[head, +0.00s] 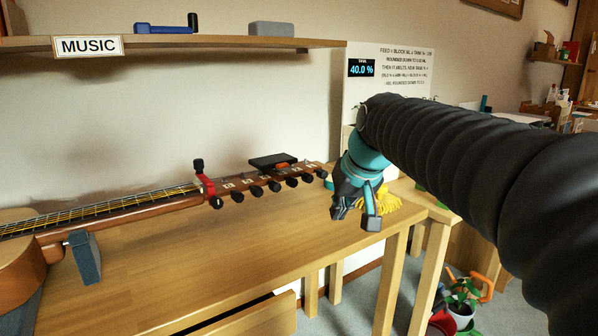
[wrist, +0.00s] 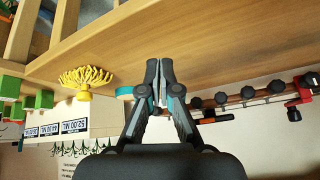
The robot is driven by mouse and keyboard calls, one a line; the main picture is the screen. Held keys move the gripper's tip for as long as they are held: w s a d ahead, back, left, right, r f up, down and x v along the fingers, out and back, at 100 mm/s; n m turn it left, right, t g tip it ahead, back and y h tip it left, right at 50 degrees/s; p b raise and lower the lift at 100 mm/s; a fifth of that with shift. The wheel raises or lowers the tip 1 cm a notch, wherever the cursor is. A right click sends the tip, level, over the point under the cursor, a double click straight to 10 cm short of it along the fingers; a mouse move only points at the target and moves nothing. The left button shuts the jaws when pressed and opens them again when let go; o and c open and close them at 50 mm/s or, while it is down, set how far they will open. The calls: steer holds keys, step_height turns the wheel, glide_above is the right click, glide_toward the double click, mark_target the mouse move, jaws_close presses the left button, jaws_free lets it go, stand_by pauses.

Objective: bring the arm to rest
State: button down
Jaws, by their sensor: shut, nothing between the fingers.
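My gripper (head: 358,208) hangs at the right end of the wooden table (head: 180,262), to the right of the guitar's headstock. In the wrist view my gripper (wrist: 159,68) has its fingers together with nothing between them. My arm, in a ribbed black sleeve, reaches in from the right of the head view and covers part of the wall and the back right area. The guitar (head: 130,213) lies along the table with its neck on a grey-blue support (head: 84,257) and a red capo (head: 206,184) near its headstock.
A yellow frilly thing (head: 385,203) is just right of the gripper; it also shows in the wrist view (wrist: 86,80). A black box (head: 272,161) lies behind the headstock. A shelf (head: 180,44) marked MUSIC is above. A potted plant (head: 462,306) stands low at right. The table's front is clear.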

steer(key=s+d+f+m+h, duration=0.1)
steer(key=s+d+f, duration=0.3)
steer(key=s+f, duration=0.3)
steer(key=s+d+f+m+h, duration=0.1)
steer(key=s+d+f, duration=0.3)
steer(key=s, duration=1.3)
step_height(320, 180, down, 5)
steer(key=shift+r, duration=0.2)
